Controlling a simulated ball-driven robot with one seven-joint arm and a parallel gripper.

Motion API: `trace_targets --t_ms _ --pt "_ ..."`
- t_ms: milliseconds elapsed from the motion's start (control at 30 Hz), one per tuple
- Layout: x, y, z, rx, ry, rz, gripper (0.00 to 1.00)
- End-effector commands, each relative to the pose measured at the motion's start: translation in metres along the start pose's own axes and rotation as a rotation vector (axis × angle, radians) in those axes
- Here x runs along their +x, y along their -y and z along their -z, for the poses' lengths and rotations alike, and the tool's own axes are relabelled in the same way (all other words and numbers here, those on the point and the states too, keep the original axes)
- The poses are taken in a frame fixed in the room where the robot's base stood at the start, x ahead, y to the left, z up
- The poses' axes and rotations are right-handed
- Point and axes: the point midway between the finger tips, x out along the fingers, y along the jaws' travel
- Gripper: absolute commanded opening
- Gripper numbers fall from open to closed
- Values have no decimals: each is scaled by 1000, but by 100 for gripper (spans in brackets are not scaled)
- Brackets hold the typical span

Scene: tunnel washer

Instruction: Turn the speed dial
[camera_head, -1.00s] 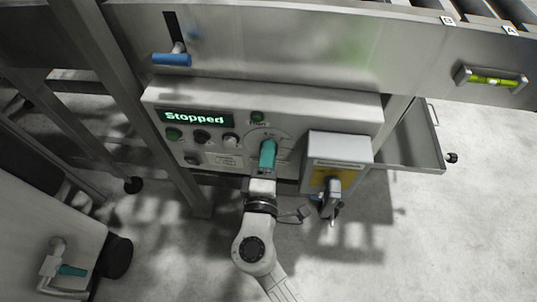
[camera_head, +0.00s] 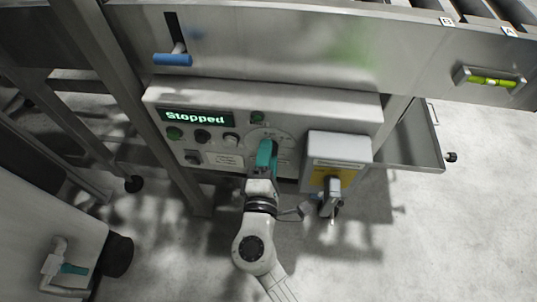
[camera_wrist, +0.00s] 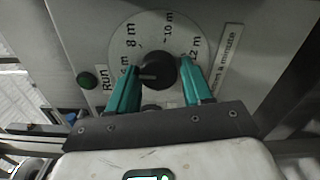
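The speed dial (camera_wrist: 155,72) is a round black knob with a pale pointer line, set on a round grey scale marked in metres, with "8 m", "10 m" and "12 m" readable. My gripper (camera_wrist: 160,72) has teal fingers, one on each side of the knob. A gap shows between the right finger and the knob; the left finger is very close to it, and contact is unclear. In the head view my gripper (camera_head: 267,152) is at the control panel (camera_head: 215,100) and hides the knob. The panel's display (camera_head: 195,117) reads "Stopped" in green.
A green button (camera_wrist: 87,80) by the "Run" label is left of the dial. Other buttons and a black knob (camera_head: 202,136) are on the panel's left. A grey box with a yellow plate and switch handle (camera_head: 333,187) sticks out close right of my gripper.

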Motion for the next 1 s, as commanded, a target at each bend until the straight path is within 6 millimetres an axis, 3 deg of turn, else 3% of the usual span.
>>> trace_targets --t_ms 200,533,1000 --pt "0 -1 0 2 1 -1 69" --pt "-7 -1 -1 3 2 -1 69" --pt "-89 0 0 2 -1 1 69"
